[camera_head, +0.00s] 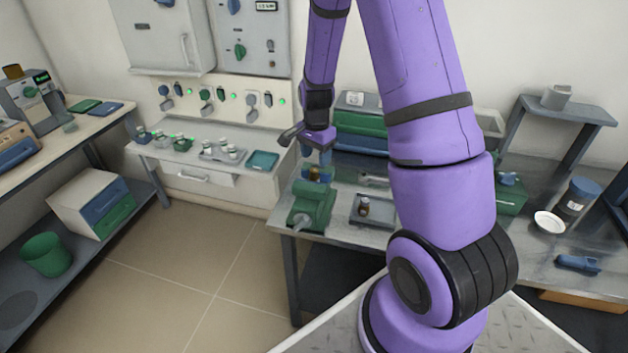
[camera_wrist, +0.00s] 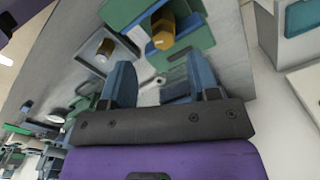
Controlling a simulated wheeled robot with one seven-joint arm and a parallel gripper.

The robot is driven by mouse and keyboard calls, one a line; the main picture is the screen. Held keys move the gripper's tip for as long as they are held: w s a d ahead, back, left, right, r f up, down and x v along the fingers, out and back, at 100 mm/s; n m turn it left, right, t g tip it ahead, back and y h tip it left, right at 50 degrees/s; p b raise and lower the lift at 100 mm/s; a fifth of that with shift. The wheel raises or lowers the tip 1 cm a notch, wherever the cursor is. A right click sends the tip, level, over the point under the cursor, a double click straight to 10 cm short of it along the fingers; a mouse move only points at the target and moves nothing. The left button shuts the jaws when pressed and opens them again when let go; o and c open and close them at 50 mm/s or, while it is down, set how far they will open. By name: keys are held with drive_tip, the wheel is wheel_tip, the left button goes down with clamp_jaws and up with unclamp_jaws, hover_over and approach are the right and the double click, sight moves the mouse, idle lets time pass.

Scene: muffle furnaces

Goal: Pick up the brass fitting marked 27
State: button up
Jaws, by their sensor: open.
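A brass fitting (camera_wrist: 163,30) sits in the jaws of a green and blue vise (camera_wrist: 195,40) in the wrist view. In the head view this fitting (camera_head: 315,173) shows on top of the green vise (camera_head: 311,205), just below my gripper. A second brass fitting (camera_wrist: 105,47) stands in a grey tray (camera_wrist: 88,55); it also shows in the head view (camera_head: 364,205). No number is legible on either fitting. My gripper (camera_wrist: 160,80) is open, its two blue fingers apart with nothing between them. The fittings lie beyond the fingertips.
Green boxes (camera_head: 362,124) stand behind the vise on the metal bench. A white dish (camera_head: 549,222), a blue-capped jar (camera_head: 578,199) and a small grey raised shelf (camera_head: 568,108) are at the right. A white counter (camera_head: 215,150) with small containers stands at the left.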

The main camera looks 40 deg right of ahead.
sight(314, 170)
drive_tip(key=shift+w+a+f, duration=0.1)
drive_tip(key=shift+w+f, duration=0.05)
drive_tip(key=shift+f, duration=1.2)
drive_tip(key=shift+w+f, duration=0.1)
drive_tip(key=shift+f, duration=1.2)
clamp_jaws()
